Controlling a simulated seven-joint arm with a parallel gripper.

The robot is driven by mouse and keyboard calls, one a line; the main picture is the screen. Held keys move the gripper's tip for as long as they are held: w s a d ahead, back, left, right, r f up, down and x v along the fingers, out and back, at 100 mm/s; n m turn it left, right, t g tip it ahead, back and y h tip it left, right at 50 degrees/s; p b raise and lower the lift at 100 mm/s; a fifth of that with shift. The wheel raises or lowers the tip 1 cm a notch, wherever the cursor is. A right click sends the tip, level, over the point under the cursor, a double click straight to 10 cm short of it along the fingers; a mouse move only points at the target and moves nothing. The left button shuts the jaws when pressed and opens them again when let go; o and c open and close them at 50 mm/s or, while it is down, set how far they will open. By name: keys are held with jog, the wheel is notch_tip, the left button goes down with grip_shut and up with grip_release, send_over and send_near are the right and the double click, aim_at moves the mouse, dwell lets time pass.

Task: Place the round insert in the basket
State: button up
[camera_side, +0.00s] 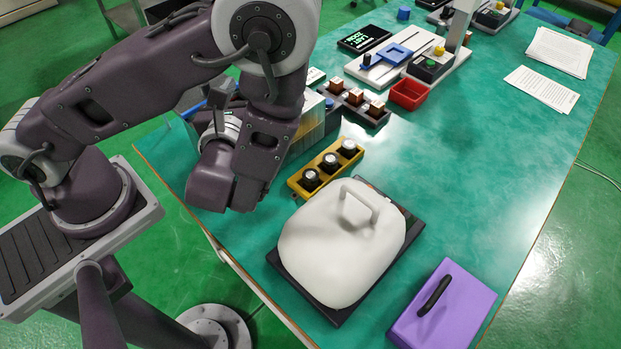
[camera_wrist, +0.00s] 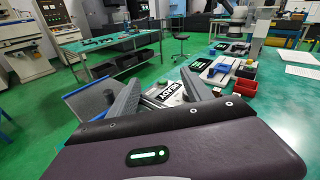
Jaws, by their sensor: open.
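A yellow holder (camera_side: 325,168) stands on the green table, with three round dark pieces with pale tops in a row, one of them the middle piece (camera_side: 330,163). I cannot tell which piece is the round insert. A small red open bin (camera_side: 409,94) stands farther back and also shows in the wrist view (camera_wrist: 244,87); I cannot tell whether it is the basket. A blue-edged thing (camera_wrist: 88,101) shows left of my fingers in the wrist view, partly hidden. My gripper (camera_wrist: 160,77) is open, with nothing seen between its fingers. The side view mostly hides it behind my arm.
A white domed cover with a handle (camera_side: 342,245) sits on a dark plate in front of the yellow holder. A purple box with a black handle (camera_side: 445,308) stands at the front right. A dark rack of copper-coloured blocks (camera_side: 354,101) is behind. The table's right middle is clear.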

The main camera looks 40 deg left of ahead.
jog(key=s+a+r+n+g+y, duration=0.3)
jog(key=s+a+r+n+g, duration=0.3)
jog(key=s+a+n+g, duration=0.4)
jog(key=s+d+n+g+h, duration=0.3)
jog(key=s+n+g+h, duration=0.15)
jog(key=s+n, duration=0.35)
jog(key=w+d+r+n+t+h, duration=0.2)
jog(key=d+r+n+t+h, duration=0.6)
jog(key=d+h, duration=0.25)
jog(key=n+g+y, duration=0.1)
jog(key=n+g, duration=0.5)
jog(key=n, duration=0.9)
send_over(311, 175)
notch_tip(311, 175, down, 22)
jog(key=shift+n, duration=0.8)
notch_tip(311, 175, down, 11)
jog(key=shift+r, duration=0.1)
grip_shut()
